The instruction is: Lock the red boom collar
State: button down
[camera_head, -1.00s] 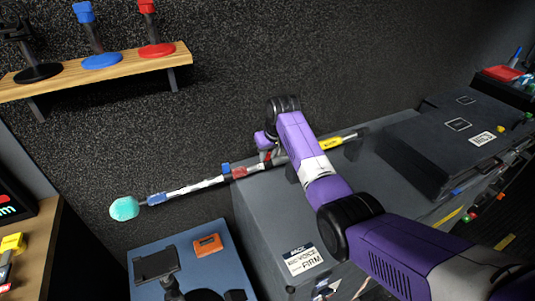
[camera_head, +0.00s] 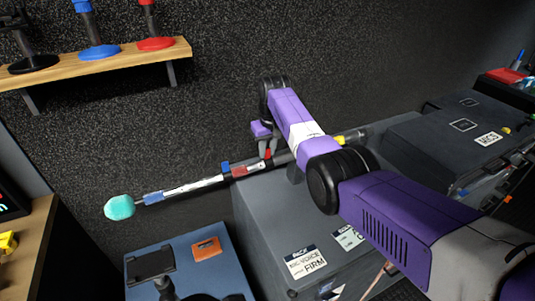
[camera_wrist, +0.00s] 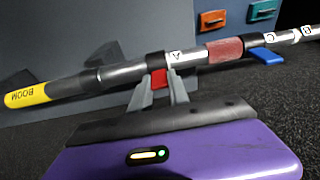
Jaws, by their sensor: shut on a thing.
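The boom pole (camera_head: 190,186) lies slanted across a grey case, with a teal foam tip (camera_head: 119,207) at its left end and a yellow BOOM grip (camera_wrist: 28,96) at the other end in the wrist view. The red boom collar is a black ring with a small red lever (camera_wrist: 159,78), near the "A" label; it also shows in the head view (camera_head: 267,154). My gripper (camera_wrist: 159,86) is shut on the red lever, its fingers at either side of it. A blue lever (camera_wrist: 266,56) sits farther along the pole, beyond a red band (camera_wrist: 225,50).
A wooden shelf (camera_head: 95,66) with blue and red stands is at the upper left. The grey case (camera_head: 262,220) supports the pole. A blue case (camera_head: 225,272) with an orange latch is below. A dark flat case (camera_head: 450,135) is at right. The dark wall is close behind.

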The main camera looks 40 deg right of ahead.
jog(key=c, duration=1.2)
grip_release()
jog(key=shift+c, duration=0.2)
notch_tip(320, 180, up, 8)
jog(key=s, duration=0.1)
jog(key=shift+s+a+f, duration=0.15)
jog(key=shift+s+a, duration=0.05)
